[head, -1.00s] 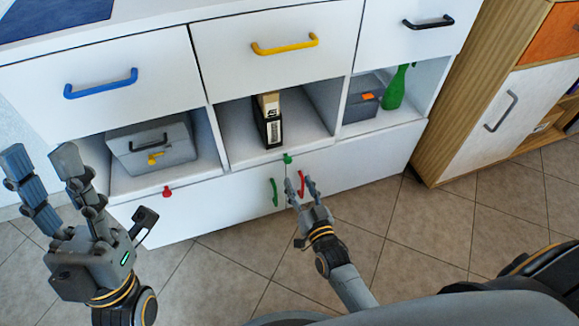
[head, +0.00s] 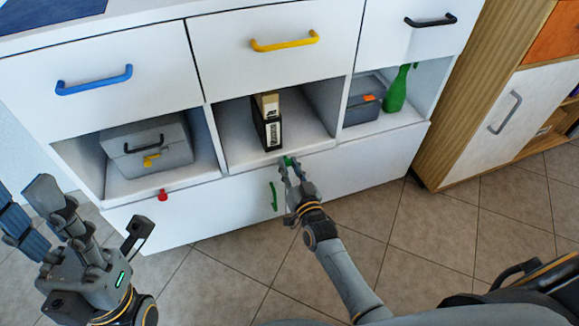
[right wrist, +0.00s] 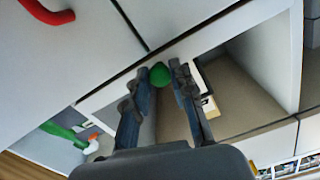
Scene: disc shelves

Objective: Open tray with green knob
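The green knob (head: 287,160) is on the front edge of the middle tray (head: 232,163), below the open middle compartment. My right gripper (head: 290,166) is at this knob in the head view and partly covers it. In the right wrist view the green knob (right wrist: 160,76) shows between the two fingertips, with the fingers apart on either side. Whether they touch it I cannot tell. My left gripper (head: 24,192) is open and empty at the lower left, away from the cabinet front, with one finger cut by the picture edge.
A black and tan binder (head: 269,122) stands on the middle tray. A grey toolbox (head: 148,148) sits in the left compartment above a red knob (head: 163,195). A green bottle (head: 396,91) stands at right. A green handle (head: 273,196) and a red handle (right wrist: 48,12) are below.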

